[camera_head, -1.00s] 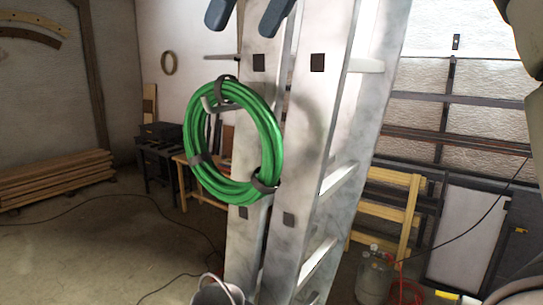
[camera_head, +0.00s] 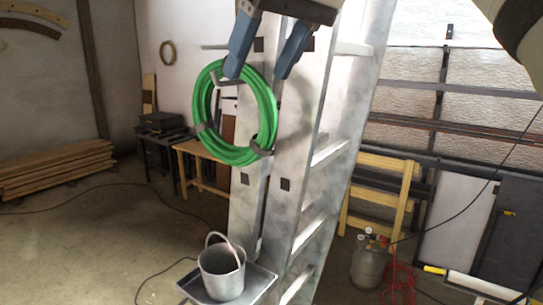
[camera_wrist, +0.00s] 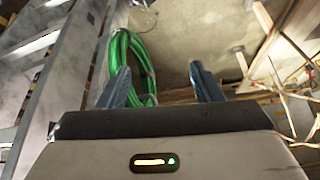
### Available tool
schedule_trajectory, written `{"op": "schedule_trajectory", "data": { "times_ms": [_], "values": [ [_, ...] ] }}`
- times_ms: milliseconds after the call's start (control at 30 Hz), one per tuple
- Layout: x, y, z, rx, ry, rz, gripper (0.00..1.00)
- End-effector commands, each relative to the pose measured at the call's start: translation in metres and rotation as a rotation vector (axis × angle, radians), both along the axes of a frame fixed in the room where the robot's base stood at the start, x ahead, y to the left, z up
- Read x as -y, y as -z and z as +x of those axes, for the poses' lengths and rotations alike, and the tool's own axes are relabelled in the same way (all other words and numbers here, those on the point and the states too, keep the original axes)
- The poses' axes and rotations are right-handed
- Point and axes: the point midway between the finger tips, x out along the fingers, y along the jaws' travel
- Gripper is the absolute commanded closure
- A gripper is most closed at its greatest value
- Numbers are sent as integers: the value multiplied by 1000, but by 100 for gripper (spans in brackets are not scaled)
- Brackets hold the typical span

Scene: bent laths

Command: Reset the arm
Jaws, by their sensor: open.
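My gripper (camera_head: 258,70) is open and empty, its two blue-grey fingers pointing down in front of the upper ladder in the head view. In that view the left finger overlaps the top of a coiled green hose (camera_head: 266,118). The hose, bound with dark straps, hangs at a hook on the pale metal ladder (camera_head: 255,205). In the wrist view the gripper fingers (camera_wrist: 160,82) stand apart with nothing held between them. The green hose (camera_wrist: 141,55) shows behind and beside the left finger there. Contact between finger and hose cannot be told.
A metal bucket (camera_head: 222,282) stands on a small tray (camera_head: 262,281) low at the ladder. A wooden trestle (camera_head: 183,165) and stacked planks (camera_head: 55,170) are at left. Left floor is mostly clear.

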Motion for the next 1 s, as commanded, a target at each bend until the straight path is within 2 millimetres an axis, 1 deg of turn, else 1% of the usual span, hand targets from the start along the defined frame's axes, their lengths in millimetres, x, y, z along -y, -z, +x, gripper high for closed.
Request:
{"op": "schedule_trajectory", "data": {
  "times_ms": [33, 67, 167, 200, 267, 300, 367, 400, 467, 500, 567, 600, 667, 700, 767, 800, 900, 1000],
  "values": [
    [4, 17, 6, -15, 32, -3, 41],
    [6, 26, 10, -23, 52, -5, 41],
    [17, 65, 23, -49, 131, -10, 41],
    [23, 84, 28, -59, 168, -14, 41],
    [33, 116, 35, -77, 228, -20, 41],
    [40, 138, 38, -87, 266, -26, 41],
    [51, 172, 41, -102, 320, -35, 41],
    [59, 195, 43, -112, 358, -42, 41],
    [71, 230, 42, -127, 408, -53, 41],
    [79, 255, 41, -135, 444, -61, 41],
    [91, 291, 36, -148, 492, -73, 41],
    [99, 316, 32, -157, 524, -82, 41],
    [111, 354, 23, -169, 568, -95, 41],
    [119, 378, 16, -177, 596, -105, 41],
    [129, 412, 6, -187, 632, -116, 41],
    [135, 432, -2, -193, 653, -124, 41],
    [146, 473, -19, -206, 694, -139, 41],
    [152, 498, -31, -212, 719, -148, 41]
  ]
}}
